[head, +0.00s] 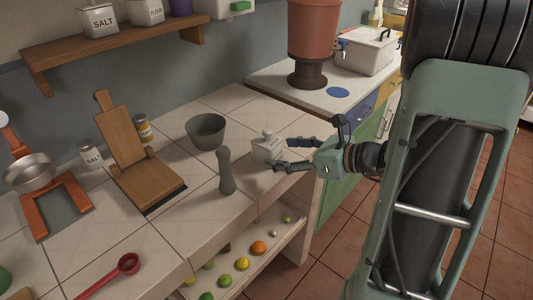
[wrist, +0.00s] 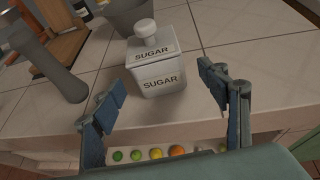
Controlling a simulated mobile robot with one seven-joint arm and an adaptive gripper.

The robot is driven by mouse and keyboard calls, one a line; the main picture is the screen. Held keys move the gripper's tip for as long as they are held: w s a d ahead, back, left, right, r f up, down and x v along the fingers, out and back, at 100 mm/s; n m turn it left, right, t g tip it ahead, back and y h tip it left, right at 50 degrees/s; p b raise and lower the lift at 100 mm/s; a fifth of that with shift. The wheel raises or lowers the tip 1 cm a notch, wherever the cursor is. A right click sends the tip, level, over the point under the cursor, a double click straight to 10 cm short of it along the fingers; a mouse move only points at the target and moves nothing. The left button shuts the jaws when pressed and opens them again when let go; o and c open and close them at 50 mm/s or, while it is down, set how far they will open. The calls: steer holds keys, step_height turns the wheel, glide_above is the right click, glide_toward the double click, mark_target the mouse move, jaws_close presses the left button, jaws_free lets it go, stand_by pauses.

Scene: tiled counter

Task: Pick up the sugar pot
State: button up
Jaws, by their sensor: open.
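The sugar pot (wrist: 157,72) is a white square pot with a round-knobbed lid and the word SUGAR on it. It stands upright on the tiled counter, and in the head view (head: 266,148) it is near the counter's right end. My gripper (wrist: 160,95) is open, with one finger to the left and one to the right of the pot's front. In the wrist view the pot lies ahead of and between the fingers, with no clear contact. In the head view my gripper (head: 283,154) reaches in from the right, and the near finger partly covers the pot's lower side.
A grey pestle (head: 227,172) stands just left of the pot, and a grey mortar bowl (head: 206,131) is behind it. A wooden board (head: 150,184) lies further left. Several fruits lie on a shelf (head: 262,262) below the counter edge.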

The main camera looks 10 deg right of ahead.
steer(key=x, duration=0.5)
steer(key=shift+w+a+f+b, duration=0.2)
steer(key=shift+a+f+b, duration=0.05)
steer(key=shift+b, duration=0.1)
steer(key=shift+c, duration=0.3)
steer(key=c, duration=1.2)
steer(key=shift+r, duration=0.1)
steer(key=shift+c, duration=1.3)
